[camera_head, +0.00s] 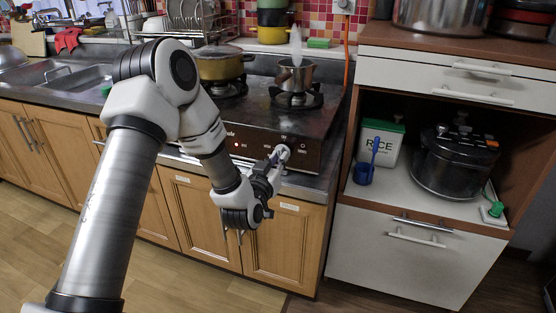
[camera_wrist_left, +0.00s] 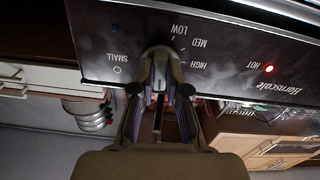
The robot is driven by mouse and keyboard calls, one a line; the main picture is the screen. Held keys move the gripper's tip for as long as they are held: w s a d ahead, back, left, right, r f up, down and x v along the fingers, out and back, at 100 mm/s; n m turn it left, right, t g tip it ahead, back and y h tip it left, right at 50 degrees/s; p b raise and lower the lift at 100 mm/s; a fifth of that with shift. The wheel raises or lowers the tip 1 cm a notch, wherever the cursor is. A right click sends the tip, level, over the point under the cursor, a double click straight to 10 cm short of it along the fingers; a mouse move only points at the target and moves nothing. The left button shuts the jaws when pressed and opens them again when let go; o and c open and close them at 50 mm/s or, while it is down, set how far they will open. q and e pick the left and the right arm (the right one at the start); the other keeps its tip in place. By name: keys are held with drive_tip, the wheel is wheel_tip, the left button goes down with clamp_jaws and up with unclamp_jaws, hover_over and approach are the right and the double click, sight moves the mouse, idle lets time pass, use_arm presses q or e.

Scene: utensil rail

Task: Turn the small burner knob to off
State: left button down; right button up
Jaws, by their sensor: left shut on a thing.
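The small burner knob (camera_head: 284,149) is on the right part of the stove's (camera_head: 262,115) dark front panel. My left gripper (camera_head: 276,157) reaches it from the front and is shut on it. In the left wrist view the fingers (camera_wrist_left: 160,82) hold the knob (camera_wrist_left: 161,52) from both sides, and they hide most of it. The labels LOW, MED and HIGH run beside the knob, and SMALL stands on its other side. I cannot tell which way the knob points. A red light (camera_wrist_left: 269,69) glows at HOT. My right gripper is not in view.
A small steaming pot (camera_head: 292,77) is on the right burner, and a yellow pot (camera_head: 219,67) is on the left one. An open cabinet (camera_head: 349,205) stands close on the right, holding a rice box (camera_head: 384,136) and a dark cooker (camera_head: 452,165). The floor in front is clear.

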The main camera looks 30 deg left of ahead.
use_arm(q)
drive_tip(key=shift+m+p, duration=0.45)
drive_tip(key=shift+m, duration=0.25)
drive_tip(key=c, duration=1.2)
unclamp_jaws()
drive_tip(key=shift+o, duration=0.2)
drive_tip(key=v, duration=0.7)
drive_tip(key=shift+s, duration=0.25)
